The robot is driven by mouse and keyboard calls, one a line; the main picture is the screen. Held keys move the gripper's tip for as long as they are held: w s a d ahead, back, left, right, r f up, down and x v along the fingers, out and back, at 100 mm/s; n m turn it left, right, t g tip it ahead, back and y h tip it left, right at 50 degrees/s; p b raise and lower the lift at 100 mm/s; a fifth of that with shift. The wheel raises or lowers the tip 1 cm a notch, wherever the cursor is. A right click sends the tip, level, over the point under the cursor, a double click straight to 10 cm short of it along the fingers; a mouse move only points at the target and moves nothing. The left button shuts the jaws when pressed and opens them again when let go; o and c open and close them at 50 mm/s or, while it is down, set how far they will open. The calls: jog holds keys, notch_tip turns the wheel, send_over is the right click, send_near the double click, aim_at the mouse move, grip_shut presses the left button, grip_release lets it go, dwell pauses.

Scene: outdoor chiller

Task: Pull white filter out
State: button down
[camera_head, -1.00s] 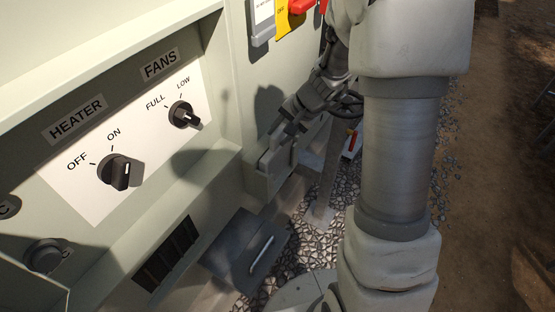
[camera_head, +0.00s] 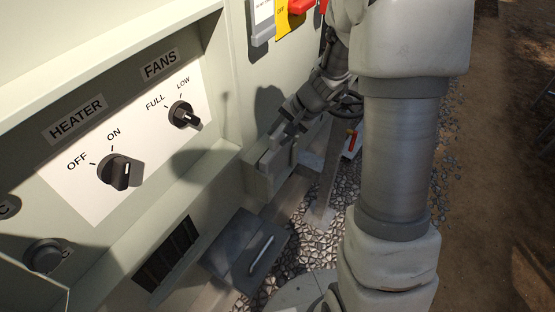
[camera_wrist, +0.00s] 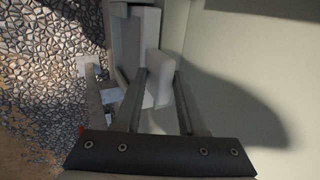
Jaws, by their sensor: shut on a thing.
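A pale, box-like housing (camera_head: 257,183) sticks out low from the chiller's wall. A light upright piece at its front, seemingly the white filter (camera_head: 274,158), is between my fingers. In the wrist view the pale piece (camera_wrist: 158,62) stands between the two finger tips. My gripper (camera_head: 287,131) is shut on it from above; it also shows in the wrist view (camera_wrist: 159,78). The lower part of the filter is hidden in the housing, and my fingers cover some of it.
The control panel (camera_head: 140,140) with heater and fan knobs is on the left. A dark box with a metal handle (camera_head: 261,254) lies below. A grey post (camera_head: 331,175) and a valve wheel (camera_head: 347,104) are close to my gripper. Gravel (camera_head: 285,268) covers the ground.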

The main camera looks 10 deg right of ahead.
jog(key=shift+w+a+r+p, duration=0.1)
jog(key=shift+r+p, duration=0.35)
jog(key=shift+r, duration=0.3)
dwell(0.3)
notch_tip(320, 180, up, 12)
jog(key=p, duration=0.9)
dwell(0.5)
jog(key=c, duration=1.2)
grip_release()
grip_shut()
